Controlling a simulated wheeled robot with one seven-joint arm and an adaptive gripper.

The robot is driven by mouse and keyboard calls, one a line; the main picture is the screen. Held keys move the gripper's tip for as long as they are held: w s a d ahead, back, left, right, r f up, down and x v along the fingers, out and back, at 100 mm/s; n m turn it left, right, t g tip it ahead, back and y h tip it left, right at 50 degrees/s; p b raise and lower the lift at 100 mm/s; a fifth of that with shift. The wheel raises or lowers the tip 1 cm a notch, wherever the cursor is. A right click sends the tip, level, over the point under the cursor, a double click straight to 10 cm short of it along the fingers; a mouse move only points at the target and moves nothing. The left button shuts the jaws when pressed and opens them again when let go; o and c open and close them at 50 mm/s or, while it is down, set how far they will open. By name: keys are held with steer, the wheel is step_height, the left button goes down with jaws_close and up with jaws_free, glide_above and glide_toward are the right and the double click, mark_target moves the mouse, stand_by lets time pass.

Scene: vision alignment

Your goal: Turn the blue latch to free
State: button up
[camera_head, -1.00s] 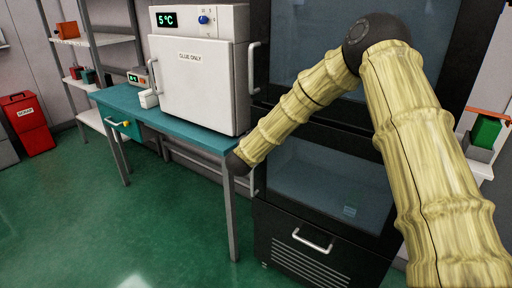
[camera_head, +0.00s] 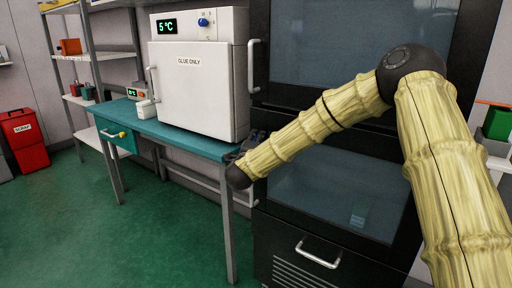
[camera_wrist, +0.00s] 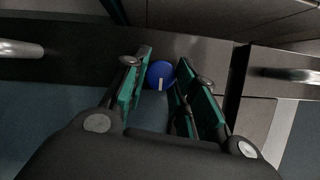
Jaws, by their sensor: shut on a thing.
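The blue latch (camera_wrist: 159,75) is a round blue knob with a short white mark, seen in the wrist view on a dark panel. My gripper (camera_wrist: 164,68) has its two green-padded fingers on either side of it, shut on it; the fingers cover part of its edges. In the head view my gripper (camera_head: 252,140) is a dark shape beside the table's right end, mostly hidden behind my wrist. The latch cannot be made out in the head view.
A teal table (camera_head: 180,137) carries a white cabinet (camera_head: 200,95) labelled "GLUE ONLY". A tall dark glass-fronted cabinet (camera_head: 335,185) stands to its right, close to my forearm. A red bin (camera_head: 24,142) is at far left. Green floor lies open at front left.

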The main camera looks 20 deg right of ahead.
steer(key=shift+f, duration=0.15)
stand_by(0.4)
steer(key=o, duration=1)
steer(key=shift+d, duration=0.1)
steer(key=shift+s, duration=0.1)
steer(key=v, duration=1.2)
